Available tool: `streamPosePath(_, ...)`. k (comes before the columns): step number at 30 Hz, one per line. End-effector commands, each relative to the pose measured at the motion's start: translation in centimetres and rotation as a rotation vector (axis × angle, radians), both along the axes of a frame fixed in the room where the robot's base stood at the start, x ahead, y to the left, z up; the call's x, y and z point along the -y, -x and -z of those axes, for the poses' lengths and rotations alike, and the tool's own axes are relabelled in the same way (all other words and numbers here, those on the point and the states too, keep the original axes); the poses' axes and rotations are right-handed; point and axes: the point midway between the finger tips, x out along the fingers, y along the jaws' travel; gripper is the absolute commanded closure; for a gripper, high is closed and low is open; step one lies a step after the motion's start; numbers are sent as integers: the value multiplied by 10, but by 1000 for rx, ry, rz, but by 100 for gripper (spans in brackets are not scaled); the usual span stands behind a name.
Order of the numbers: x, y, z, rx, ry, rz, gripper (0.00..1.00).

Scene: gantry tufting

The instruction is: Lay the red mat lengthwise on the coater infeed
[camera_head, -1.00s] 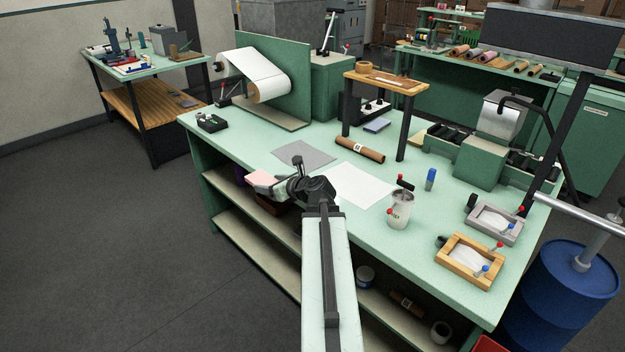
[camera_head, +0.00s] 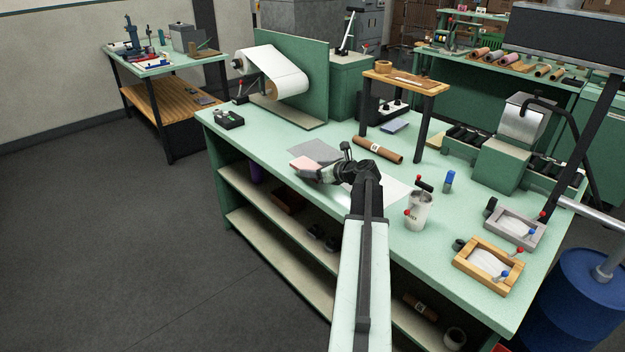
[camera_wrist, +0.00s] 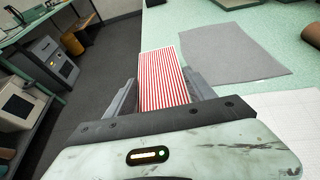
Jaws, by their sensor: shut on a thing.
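The red mat, a flat piece with red and white stripes in the wrist view (camera_wrist: 165,80), is held between the two fingers of my gripper (camera_wrist: 163,97). In the head view the mat (camera_head: 302,163) looks pink and sticks out left from my gripper (camera_head: 316,170), near the bench's front edge by a grey sheet. My gripper is shut on the mat, and its fingers partly hide the mat's near end. A green machine with black rollers on both sides, which looks like the coater (camera_head: 505,158), stands at the bench's right rear. Its left roller bed (camera_head: 461,139) looks empty.
The grey sheet (camera_head: 313,149) and a white sheet (camera_head: 398,190) lie flat by my arm. Two framed trays (camera_head: 488,264) are at right.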

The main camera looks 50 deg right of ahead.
Motion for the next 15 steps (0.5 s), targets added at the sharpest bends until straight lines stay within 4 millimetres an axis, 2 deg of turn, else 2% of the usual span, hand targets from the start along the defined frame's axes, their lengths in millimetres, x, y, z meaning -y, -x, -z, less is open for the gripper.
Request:
streamPosePath(1,11,-1,1,0,0,2,77)
streamPosePath(3,10,2,23,0,0,5,77)
streamPosePath(6,11,4,39,0,0,8,77)
streamPosePath(15,6,0,37,0,0,0,77)
